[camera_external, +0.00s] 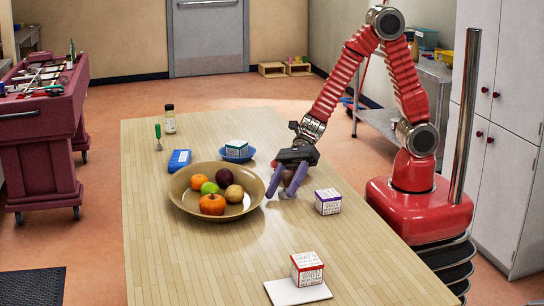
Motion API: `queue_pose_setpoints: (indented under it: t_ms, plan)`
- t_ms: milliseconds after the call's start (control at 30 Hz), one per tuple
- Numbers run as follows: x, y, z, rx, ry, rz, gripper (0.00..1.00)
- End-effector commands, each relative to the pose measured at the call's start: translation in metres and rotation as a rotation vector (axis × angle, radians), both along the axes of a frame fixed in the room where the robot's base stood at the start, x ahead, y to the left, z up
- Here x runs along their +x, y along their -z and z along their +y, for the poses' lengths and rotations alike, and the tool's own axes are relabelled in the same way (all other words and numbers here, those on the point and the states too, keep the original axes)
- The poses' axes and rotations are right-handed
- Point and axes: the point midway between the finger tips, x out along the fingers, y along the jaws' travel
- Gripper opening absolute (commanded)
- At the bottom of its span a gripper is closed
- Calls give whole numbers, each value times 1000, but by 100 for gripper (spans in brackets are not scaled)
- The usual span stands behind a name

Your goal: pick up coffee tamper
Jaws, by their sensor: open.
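My gripper (281,191) is low over the wooden table, just right of the fruit bowl. Its two purple-blue fingers point down and are apart. A small brownish rounded thing (287,175) shows between and behind the fingers. It looks like the coffee tamper's handle, but the fingers and gripper body hide most of it. I cannot tell whether the fingers touch it.
A wide tan bowl (184,203) of fruit stands close left of my gripper. A purple-edged box (328,202) is close right. A blue dish (249,155) with a box is behind. The table's front left is clear.

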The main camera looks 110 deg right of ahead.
Motion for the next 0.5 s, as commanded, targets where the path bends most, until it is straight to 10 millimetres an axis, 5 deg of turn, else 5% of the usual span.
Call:
queue_pose_setpoints:
  t_ms: [500]
  plan:
    - [0,0,0,0,0,0,17]
